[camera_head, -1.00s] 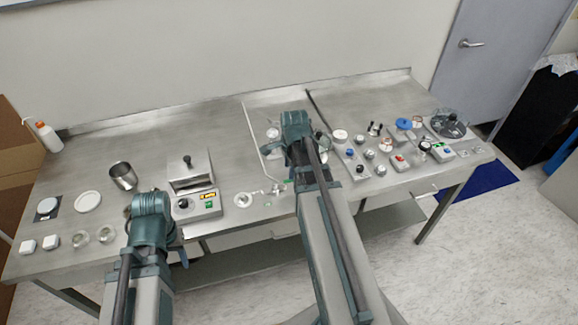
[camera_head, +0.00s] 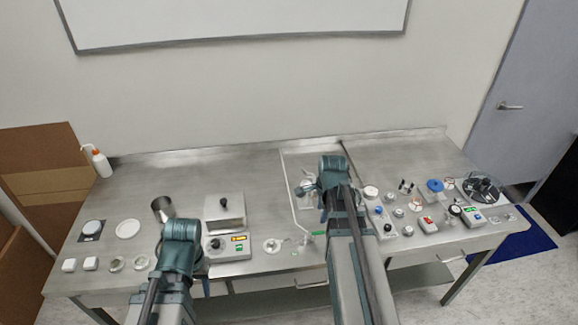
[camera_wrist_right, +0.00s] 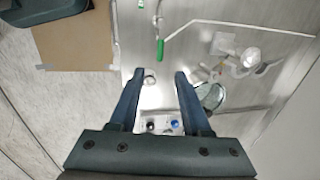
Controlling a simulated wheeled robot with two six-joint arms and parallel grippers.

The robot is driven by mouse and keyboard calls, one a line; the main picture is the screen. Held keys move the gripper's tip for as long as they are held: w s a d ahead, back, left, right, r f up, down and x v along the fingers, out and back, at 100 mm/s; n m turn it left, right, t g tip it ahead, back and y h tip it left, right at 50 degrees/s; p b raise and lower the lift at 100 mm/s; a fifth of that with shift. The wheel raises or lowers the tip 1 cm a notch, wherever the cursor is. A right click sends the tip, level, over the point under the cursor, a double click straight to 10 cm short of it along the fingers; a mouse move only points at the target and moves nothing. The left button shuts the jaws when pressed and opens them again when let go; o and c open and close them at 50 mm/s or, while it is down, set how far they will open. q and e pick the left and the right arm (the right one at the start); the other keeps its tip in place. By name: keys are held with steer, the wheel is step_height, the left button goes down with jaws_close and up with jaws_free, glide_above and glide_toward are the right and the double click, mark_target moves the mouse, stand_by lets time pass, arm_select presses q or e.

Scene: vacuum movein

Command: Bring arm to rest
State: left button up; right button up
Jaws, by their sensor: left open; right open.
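My right arm (camera_head: 350,240) reaches forward over the middle of the steel bench (camera_head: 265,175). In the right wrist view its gripper (camera_wrist_right: 160,75) has two dark blue fingers spread apart with nothing between them. It hangs above the bench, near a green-handled piece (camera_wrist_right: 160,50) and a round glass dish (camera_wrist_right: 210,96). My left arm (camera_head: 178,260) is bent over the front edge of the bench, left of the box-shaped instrument (camera_head: 227,245). Its gripper (camera_head: 206,285) is mostly hidden behind the arm, and only a bit of blue shows beside it.
A metal beaker (camera_head: 162,208) stands just behind my left arm. Small valves and gauges, with a blue-topped part (camera_head: 435,185) among them, crowd the bench to the right of my right arm. A wash bottle (camera_head: 100,162) stands at the back left. The back middle-left of the bench is clear.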

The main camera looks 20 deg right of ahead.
steer(key=s+a+f+n+b, duration=0.2)
steer(key=s+a+n, duration=0.1)
steer(key=a+n, duration=0.5)
steer(key=s+a+f+n+g+b, duration=0.1)
steer(key=s+a+f+n+b, duration=0.1)
steer(key=a+n, duration=0.6)
steer(key=s+a+f+n+g+b, duration=0.1)
steer(key=s+a+f+n+b, duration=0.2)
steer(key=a, duration=1)
steer(key=s+n, duration=0.3)
steer(key=n, duration=0.2)
steer(key=shift+s+f+n+h, duration=0.15)
steer(key=shift+s+n+h, duration=0.05)
steer(key=shift+n+h, duration=0.1)
